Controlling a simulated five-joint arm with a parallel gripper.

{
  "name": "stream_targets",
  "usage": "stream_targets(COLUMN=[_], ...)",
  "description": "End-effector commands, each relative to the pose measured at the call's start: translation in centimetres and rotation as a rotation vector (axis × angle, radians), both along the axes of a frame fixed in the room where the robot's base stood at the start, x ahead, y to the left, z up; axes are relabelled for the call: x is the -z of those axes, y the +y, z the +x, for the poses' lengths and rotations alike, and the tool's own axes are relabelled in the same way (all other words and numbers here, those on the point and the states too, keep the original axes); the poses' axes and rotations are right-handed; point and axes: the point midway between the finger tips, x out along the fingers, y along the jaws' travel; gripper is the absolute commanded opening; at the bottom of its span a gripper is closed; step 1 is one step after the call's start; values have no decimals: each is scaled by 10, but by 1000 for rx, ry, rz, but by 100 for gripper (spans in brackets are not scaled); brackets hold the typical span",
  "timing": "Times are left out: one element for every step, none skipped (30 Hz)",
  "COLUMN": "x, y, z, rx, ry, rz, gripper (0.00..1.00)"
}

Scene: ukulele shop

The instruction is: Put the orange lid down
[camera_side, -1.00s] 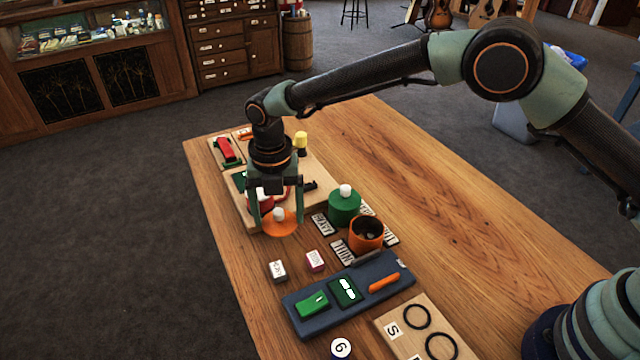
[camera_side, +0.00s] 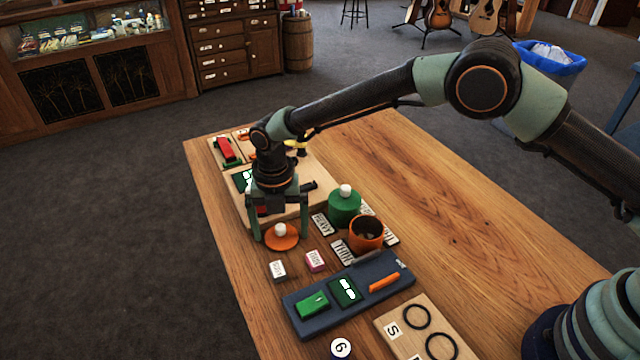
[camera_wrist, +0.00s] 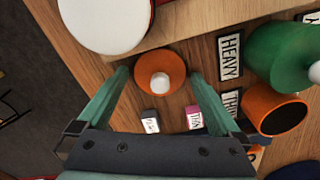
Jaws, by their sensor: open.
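The orange lid (camera_side: 282,239) with a white knob lies flat on the wooden table, near the left edge and just in front of the wooden board. It also shows in the wrist view (camera_wrist: 160,76). My gripper (camera_side: 280,236) is open, with its two green fingers apart on either side of the lid. In the wrist view the fingers flank the lid with a visible gap at the right. An open orange pot (camera_side: 366,236) stands to the right of the lid, its dark inside showing.
A green pot with a white-knobbed lid (camera_side: 344,206) stands beside the orange pot, near black-and-white labels (camera_side: 321,224). Two small blocks, grey (camera_side: 277,270) and pink (camera_side: 315,261), lie in front of the lid. A blue tray (camera_side: 362,300) is further forward.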

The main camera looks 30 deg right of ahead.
Motion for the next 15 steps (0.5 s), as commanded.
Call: stream_targets(x=[-2,-4,-7,-10,-14,-21,-26,-32,-40,-47,-54,-62,-68,-74,-82], y=[0,0,0,0,0,0,0,1,1,1,1,1,1,1,1], z=[0,0,1,1,1,1,1,1,1,1,1,1,1,1,1], rx=[0,0,0,0,0,0,0,0,0,0,0,0,0,0,0], ry=[-1,-1,-2,-2,-3,-3,-3,-4,-3,-4,-4,-4,-4,-4,-4], rz=[1,1,1,1,1,2,2,3,2,3,3,3,3,3,3], gripper=[100,100,100,100,100,100,100,100,100,100,100,100,100,100,100])
